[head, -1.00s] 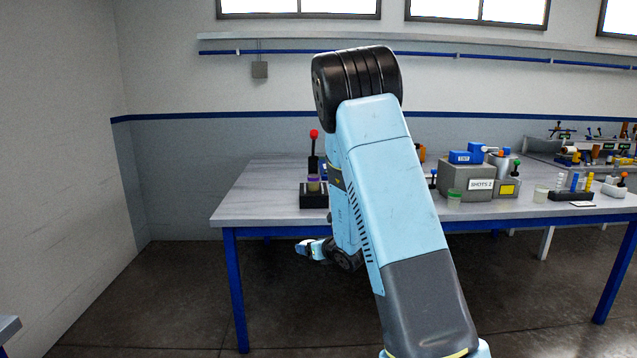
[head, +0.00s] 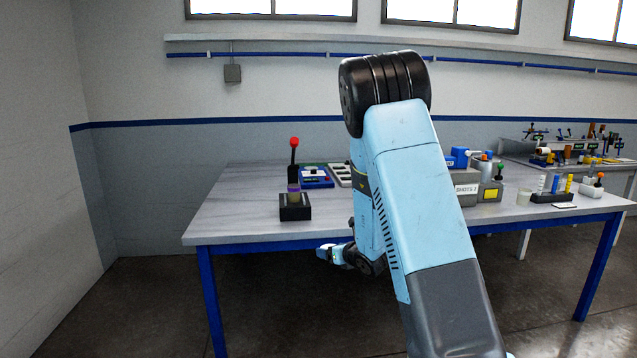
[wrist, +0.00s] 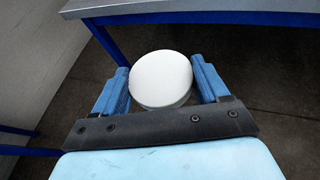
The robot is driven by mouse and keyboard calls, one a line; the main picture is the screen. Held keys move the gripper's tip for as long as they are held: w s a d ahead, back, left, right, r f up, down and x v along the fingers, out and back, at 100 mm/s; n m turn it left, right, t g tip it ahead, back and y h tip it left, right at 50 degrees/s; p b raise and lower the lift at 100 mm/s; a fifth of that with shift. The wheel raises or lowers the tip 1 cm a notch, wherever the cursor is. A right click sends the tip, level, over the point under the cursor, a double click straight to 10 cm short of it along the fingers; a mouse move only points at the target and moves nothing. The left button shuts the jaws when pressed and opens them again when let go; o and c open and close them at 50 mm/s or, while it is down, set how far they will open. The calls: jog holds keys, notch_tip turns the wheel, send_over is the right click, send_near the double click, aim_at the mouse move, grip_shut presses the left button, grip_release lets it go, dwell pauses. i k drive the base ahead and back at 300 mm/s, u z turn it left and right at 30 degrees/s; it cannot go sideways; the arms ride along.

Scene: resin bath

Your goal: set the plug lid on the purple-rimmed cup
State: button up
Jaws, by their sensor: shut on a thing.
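My gripper (wrist: 163,85) is shut on a round white lid (wrist: 162,76), which sits between the two blue fingers in the wrist view. In the head view my gripper (head: 327,253) is low, in front of and below the table's front edge, and the lid cannot be made out there. The purple-rimmed cup (head: 294,188) stands upright on a black block (head: 295,208) near the table's front left. The gripper is apart from the cup, below it and to its right.
The grey table (head: 235,200) has blue legs. A red-knobbed lever (head: 294,158) stands behind the cup, with a blue tray (head: 316,178) beside it. A grey box (head: 466,190) and a tube rack (head: 553,197) are to the right. The table's left part is clear.

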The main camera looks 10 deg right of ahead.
aim_at(294, 193)
jog(key=i, duration=1.65)
jog(key=u, duration=0.95)
